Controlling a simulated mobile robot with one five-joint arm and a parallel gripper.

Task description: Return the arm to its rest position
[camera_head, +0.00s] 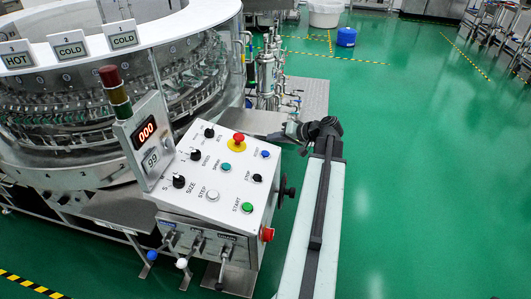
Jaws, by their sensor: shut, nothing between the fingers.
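My arm (322,215) extends from the bottom edge up along the right side of the control panel (232,192). Its dark end joint bends left, and my gripper (291,129) is at its tip, near the panel's upper right corner. The gripper is small and dark here; it is shut and holds nothing. It appears apart from the panel's buttons, though the exact gap is hard to tell. The panel carries a red emergency button (238,139) on a yellow base, a green START button (247,207) and several black knobs.
The rotary washer (95,95) fills the upper left. A red display (146,130) reads 000 beside a signal lamp (113,90). Metal piping (268,75) stands behind the panel. A blue container (346,37) stands far back. The green floor (430,170) to the right is clear.

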